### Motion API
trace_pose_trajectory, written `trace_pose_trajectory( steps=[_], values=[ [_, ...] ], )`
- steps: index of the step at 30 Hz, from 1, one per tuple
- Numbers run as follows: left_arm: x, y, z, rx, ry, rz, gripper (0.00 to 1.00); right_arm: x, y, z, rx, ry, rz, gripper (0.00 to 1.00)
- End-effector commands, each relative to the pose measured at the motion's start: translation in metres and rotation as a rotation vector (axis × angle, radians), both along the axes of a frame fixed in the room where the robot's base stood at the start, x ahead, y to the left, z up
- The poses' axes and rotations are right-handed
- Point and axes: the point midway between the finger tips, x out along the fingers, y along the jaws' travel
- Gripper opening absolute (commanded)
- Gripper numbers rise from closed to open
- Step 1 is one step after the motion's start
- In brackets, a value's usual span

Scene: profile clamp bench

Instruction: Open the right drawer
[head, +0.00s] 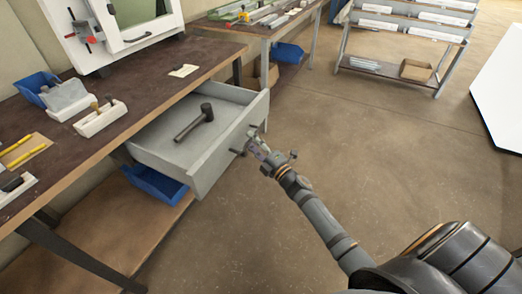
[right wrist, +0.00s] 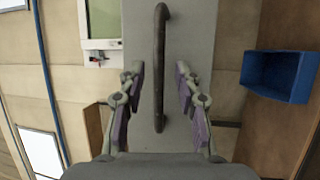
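The grey drawer (head: 205,168) stands pulled well out from under the dark-topped workbench, with its front panel facing right. A black mallet (head: 194,122) lies inside it. My right gripper (head: 258,146) is just in front of the drawer's front panel. In the right wrist view the dark bar handle (right wrist: 161,50) runs lengthwise between the two fingers of my right gripper (right wrist: 159,90). The fingers are apart, with a visible gap on each side of the handle. In the head view the gripper partly hides the handle. My left gripper is not in view.
The workbench (head: 140,77) carries a blue bin (head: 36,86), small holders and yellow tools. Another blue bin (head: 155,183) sits beneath the drawer, and it also seems to show in the right wrist view (right wrist: 278,75). Open floor (head: 330,130) lies right of the drawer.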

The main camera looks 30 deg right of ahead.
Motion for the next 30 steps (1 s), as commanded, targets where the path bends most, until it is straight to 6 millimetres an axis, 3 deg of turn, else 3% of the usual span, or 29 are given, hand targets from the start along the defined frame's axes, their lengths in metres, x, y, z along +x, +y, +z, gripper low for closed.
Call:
trace_pose_trajectory(
  steps=[6, 13, 18, 30],
  values=[
    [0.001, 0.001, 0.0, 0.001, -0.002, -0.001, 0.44, -0.052, -0.013, -0.011, -0.003, 0.006, 0.002, 0.34],
    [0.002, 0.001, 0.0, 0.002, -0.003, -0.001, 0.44, -0.09, -0.023, -0.017, -0.003, 0.004, 0.003, 0.34],
    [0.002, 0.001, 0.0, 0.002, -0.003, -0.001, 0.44, -0.1, -0.026, -0.018, -0.002, 0.002, 0.001, 0.34],
    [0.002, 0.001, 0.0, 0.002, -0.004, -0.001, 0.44, -0.1, -0.027, -0.018, 0.0, 0.001, 0.0, 0.34]
  ],
)
